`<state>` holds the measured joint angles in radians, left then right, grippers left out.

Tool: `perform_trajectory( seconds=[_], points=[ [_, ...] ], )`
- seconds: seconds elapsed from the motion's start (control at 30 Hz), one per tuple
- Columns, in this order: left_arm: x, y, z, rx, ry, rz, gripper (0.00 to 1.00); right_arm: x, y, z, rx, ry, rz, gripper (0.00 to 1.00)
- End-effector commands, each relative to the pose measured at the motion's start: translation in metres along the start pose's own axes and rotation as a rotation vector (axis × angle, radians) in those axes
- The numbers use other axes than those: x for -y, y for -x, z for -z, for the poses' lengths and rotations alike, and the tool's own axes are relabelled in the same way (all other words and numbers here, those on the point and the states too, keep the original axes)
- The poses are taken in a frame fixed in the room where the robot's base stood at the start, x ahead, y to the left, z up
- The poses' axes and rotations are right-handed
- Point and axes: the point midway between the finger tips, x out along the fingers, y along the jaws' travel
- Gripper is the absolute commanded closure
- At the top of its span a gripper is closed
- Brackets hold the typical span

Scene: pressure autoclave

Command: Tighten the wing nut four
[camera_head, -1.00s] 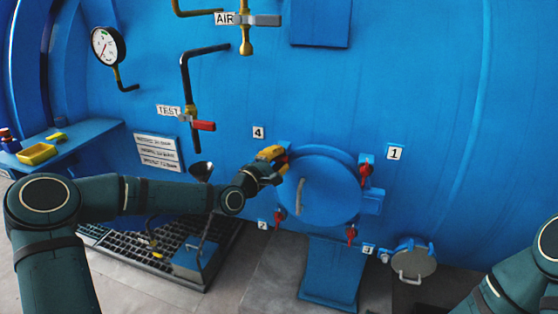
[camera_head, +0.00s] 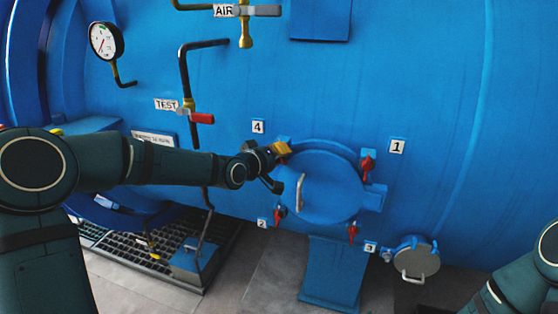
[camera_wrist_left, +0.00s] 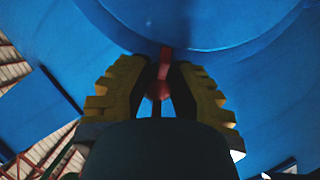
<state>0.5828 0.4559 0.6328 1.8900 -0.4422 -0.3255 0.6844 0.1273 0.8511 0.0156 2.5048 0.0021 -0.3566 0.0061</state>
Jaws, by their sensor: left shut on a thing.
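The round blue hatch door (camera_head: 335,190) with its pale handle is closed on the blue vessel wall. Wing nut four is at the door's upper left, below the label 4 (camera_head: 257,127). My left gripper (camera_head: 280,150), with yellow fingers, is at that nut and hides it in the head view. In the left wrist view the red wing nut four (camera_wrist_left: 158,91) sits between the two fingers of the left gripper (camera_wrist_left: 162,70), which is shut on it. My right gripper is out of view; only part of the right arm shows at the lower right.
Red wing nuts one (camera_head: 367,167), two (camera_head: 279,215) and three (camera_head: 352,232) are around the door. A red-handled TEST valve (camera_head: 201,118) and pipe stand up and left of my left gripper. A small round grey hatch (camera_head: 416,262) is at the lower right.

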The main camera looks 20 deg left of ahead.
Motion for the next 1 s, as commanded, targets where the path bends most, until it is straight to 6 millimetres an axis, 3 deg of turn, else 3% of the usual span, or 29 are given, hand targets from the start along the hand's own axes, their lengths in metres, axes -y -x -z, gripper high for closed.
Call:
perform_trajectory(
  seconds=[0.2, 0.47, 1.0],
  points=[
    [-0.002, -0.001, 0.0, -0.007, -0.179, 0.063, 1.0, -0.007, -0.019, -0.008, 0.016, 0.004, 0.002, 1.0],
    [-0.003, -0.001, 0.001, -0.006, -0.364, 0.14, 1.0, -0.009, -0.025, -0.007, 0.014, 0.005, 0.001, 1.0],
    [-0.002, 0.001, 0.004, -0.004, -0.711, 0.289, 1.0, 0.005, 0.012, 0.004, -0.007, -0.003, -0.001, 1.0]
  ],
)
